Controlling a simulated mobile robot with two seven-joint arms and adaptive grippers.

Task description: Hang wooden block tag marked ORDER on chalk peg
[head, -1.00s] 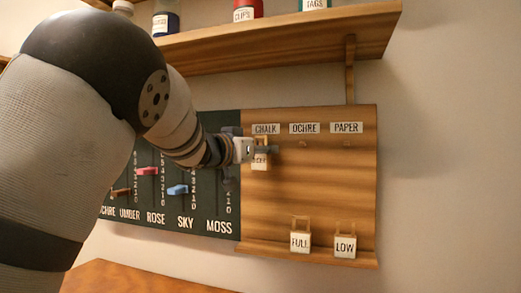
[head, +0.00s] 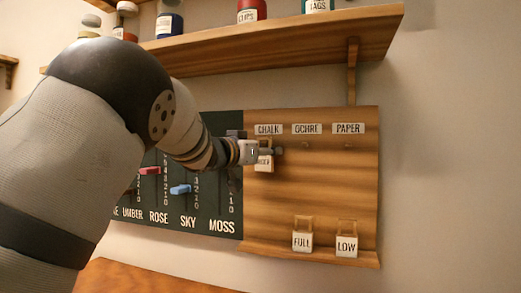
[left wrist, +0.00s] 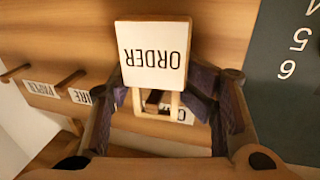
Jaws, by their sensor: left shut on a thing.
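The wooden block tag marked ORDER (left wrist: 153,55) has a white face and a wooden loop. It hangs below my left gripper (head: 272,151) in the head view, just under the CHALK label (head: 268,129), partly covered by the fingers. In the left wrist view my left gripper (left wrist: 163,100) is shut on the tag's loop, and the tag appears upside down. A dark peg-like end shows within the loop; I cannot tell whether the loop is around the chalk peg, which the gripper hides in the head view. My right gripper is not in view.
Bare pegs stand under the OCHRE label (head: 307,129) and PAPER label (head: 348,128). Tags FULL (head: 302,241) and LOW (head: 347,246) stand on the board's bottom ledge. A dark slider panel (head: 222,205) adjoins at left. A shelf with jars (head: 290,45) overhangs above.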

